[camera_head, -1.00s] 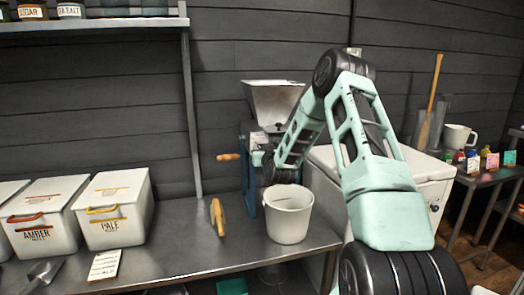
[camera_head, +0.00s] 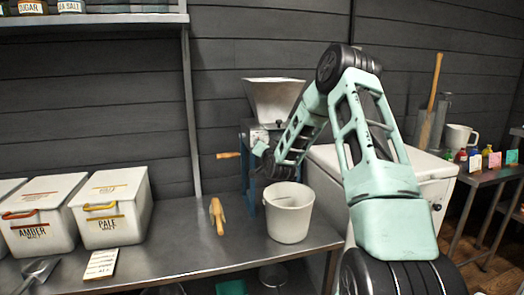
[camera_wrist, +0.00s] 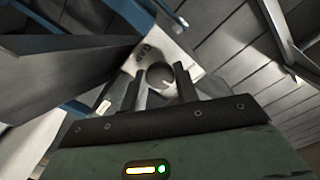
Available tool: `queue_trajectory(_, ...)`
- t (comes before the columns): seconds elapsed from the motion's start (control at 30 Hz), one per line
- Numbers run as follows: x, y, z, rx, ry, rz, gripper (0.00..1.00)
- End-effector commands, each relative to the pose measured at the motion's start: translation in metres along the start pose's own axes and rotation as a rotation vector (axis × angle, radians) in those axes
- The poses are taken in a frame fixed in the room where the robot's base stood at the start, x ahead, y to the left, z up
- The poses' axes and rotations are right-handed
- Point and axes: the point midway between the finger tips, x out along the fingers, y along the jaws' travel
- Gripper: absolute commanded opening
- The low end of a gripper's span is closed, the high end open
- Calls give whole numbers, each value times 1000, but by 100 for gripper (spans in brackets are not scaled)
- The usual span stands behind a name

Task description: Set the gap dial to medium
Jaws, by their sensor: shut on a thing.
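The grain mill has a grey metal hopper (camera_head: 273,99) on a blue frame and stands at the back of the bench in the head view. In the wrist view my gripper (camera_wrist: 157,72) reaches the mill's pale plate (camera_wrist: 178,55), which carries small dark lettering. The round grey dial (camera_wrist: 159,77) on that plate lies between my two fingers, and they are shut on it. In the head view the arm hides most of my gripper and the dial.
A white bucket (camera_head: 289,212) stands below the mill, close to my arm. A wooden-handled tool (camera_head: 217,214) lies on the bench to its left. The mill's wooden crank handle (camera_head: 228,155) sticks out left. White grain bins (camera_head: 112,212) stand further left. A white chest (camera_head: 425,178) is behind my arm.

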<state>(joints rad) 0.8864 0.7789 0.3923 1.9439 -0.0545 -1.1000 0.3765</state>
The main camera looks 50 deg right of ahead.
Motion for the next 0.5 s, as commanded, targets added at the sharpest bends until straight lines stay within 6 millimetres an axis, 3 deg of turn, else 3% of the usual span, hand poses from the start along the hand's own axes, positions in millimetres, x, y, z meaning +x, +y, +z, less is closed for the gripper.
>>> queue_trajectory(0.5, 0, 0, -1, 160, 1, 1, 8)
